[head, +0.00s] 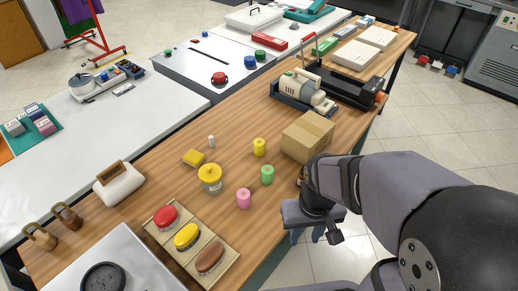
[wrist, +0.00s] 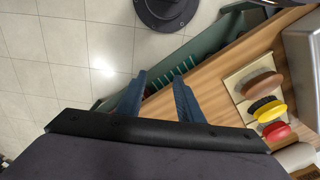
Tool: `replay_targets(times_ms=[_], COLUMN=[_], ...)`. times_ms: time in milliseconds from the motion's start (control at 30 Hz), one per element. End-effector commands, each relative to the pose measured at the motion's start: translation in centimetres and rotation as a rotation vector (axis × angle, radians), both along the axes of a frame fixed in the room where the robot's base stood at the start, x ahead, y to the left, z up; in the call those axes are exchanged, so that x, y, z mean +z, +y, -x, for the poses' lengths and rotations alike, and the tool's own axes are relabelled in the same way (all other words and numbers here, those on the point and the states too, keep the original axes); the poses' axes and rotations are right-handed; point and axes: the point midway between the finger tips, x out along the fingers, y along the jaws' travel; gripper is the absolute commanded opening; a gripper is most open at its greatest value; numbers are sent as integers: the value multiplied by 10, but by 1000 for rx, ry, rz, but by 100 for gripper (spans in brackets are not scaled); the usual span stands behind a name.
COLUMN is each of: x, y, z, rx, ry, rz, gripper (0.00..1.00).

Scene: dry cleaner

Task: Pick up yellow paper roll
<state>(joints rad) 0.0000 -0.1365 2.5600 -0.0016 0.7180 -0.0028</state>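The yellow paper roll (head: 259,147) stands upright on the wooden table (head: 165,150), left of a cardboard box. A green roll (head: 267,174) and a pink roll (head: 244,197) stand nearer to me. My gripper (head: 306,236) is past the table's right edge, pointing down, to the right of and nearer than the rolls. In the wrist view my gripper (wrist: 159,79) is open, its two blue fingers apart with nothing between them. The yellow roll does not show in the wrist view.
The cardboard box (head: 308,136) stands close right of the yellow roll. A yellow-lidded jar (head: 210,180), a yellow sponge (head: 194,157) and a small white bottle (head: 211,141) are to its left. A tray of brushes (head: 222,262) lies at the front; it also shows in the wrist view (wrist: 236,83).

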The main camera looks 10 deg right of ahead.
Motion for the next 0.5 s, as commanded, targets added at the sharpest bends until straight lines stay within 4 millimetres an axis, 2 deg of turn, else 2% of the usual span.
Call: replay_targets(times_ms=[33, 100, 500], x=[0, 0, 5], y=[0, 0, 0], z=[0, 0, -1], rx=[0, 0, 0], ry=[0, 0, -2], rz=[0, 0, 0], gripper=[43, 54, 54])
